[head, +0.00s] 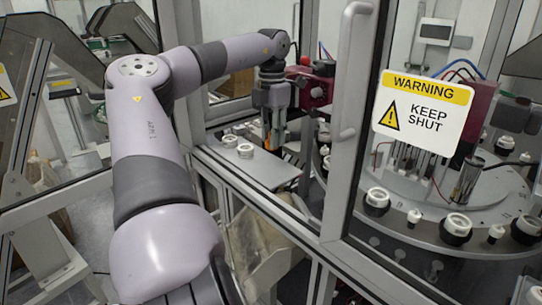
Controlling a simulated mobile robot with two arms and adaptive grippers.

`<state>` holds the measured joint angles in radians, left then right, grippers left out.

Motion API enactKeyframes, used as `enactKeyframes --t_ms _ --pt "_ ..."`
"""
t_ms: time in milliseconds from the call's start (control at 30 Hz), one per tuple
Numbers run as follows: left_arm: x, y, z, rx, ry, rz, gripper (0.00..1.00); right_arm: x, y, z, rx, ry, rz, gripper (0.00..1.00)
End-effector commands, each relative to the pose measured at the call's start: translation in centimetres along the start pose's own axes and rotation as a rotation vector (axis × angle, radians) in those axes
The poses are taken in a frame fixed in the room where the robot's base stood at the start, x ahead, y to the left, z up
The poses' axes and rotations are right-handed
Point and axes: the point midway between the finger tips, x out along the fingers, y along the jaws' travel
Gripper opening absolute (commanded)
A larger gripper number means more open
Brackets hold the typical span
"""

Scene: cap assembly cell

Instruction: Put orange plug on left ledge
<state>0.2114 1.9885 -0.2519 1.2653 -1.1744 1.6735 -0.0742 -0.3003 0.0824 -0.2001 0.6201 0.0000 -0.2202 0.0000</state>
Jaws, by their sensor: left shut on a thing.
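My left arm reaches in from the left through the opening of the cell. My left gripper (273,142) points down over the grey ledge (272,176) on the left side of the cell. It is shut on a small orange thing, the orange plug (266,132), of which only a sliver shows between the fingers. The fingers hide most of the plug, and I cannot tell whether it touches the ledge. My right gripper is not in view.
Two white ring caps (245,150) sit on the ledge, left of the gripper. A glass door with a grey handle (350,75) and a warning sign (423,108) stands at the right. Behind it, a round table (412,237) carries several black and white caps.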

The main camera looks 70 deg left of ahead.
Motion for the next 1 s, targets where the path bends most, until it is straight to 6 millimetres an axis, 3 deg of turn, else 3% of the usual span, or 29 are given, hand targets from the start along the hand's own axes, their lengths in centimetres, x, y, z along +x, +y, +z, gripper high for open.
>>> enactKeyframes --t_ms 100,500,967,1000 --pt "2.0 0.0 0.0 0.001 -0.001 -0.001 0.11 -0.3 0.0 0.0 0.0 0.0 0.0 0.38" --pt "6.4 0.0 0.0 0.0 -0.001 0.0 0.11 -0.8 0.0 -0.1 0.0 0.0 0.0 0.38" --pt "7.4 0.0 0.0 -0.001 -0.001 0.001 0.11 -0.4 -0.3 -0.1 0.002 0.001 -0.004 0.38" --pt "7.2 0.0 0.0 -0.001 -0.001 0.001 0.29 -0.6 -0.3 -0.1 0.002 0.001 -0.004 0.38"
